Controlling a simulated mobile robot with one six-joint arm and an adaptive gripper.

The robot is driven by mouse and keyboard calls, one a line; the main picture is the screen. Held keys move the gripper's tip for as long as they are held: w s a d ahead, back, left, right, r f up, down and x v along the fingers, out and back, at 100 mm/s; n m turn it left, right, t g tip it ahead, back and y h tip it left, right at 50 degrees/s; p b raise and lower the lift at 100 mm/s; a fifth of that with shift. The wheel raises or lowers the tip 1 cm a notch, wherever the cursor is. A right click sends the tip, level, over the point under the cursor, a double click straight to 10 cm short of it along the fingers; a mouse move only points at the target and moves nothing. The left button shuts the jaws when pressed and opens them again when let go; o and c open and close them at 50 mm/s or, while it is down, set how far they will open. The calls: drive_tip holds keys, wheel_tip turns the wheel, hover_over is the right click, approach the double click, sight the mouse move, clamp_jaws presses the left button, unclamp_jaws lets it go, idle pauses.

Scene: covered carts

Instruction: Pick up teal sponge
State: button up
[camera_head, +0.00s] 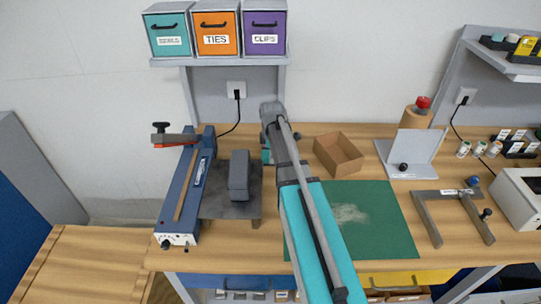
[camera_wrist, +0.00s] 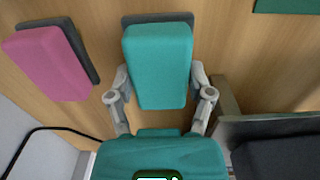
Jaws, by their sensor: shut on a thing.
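The teal sponge (camera_wrist: 158,62) is in the middle of the wrist view, a teal block with a dark grey layer showing behind its far edge. My gripper (camera_wrist: 160,84) is closed around it, with one grey finger against its left side and one against its right side. The wooden bench top lies beneath; I cannot tell whether the sponge touches it. In the head view my arm reaches to the back of the bench and hides most of the gripper and sponge.
A pink sponge (camera_wrist: 52,62) with a dark grey backing lies close on the left. An open cardboard box (camera_head: 338,154) and a green mat (camera_head: 375,222) are to the right.

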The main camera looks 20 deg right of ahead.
drive_tip(key=shift+r+p, duration=0.35)
drive_tip(key=shift+r, duration=0.35)
drive_tip(key=s+d+r+p, duration=0.4)
drive_tip(key=s+r+p, duration=0.6)
drive_tip(key=s, duration=0.3)
drive_tip(key=shift+s, duration=0.2)
drive_tip(key=shift+r, duration=0.1)
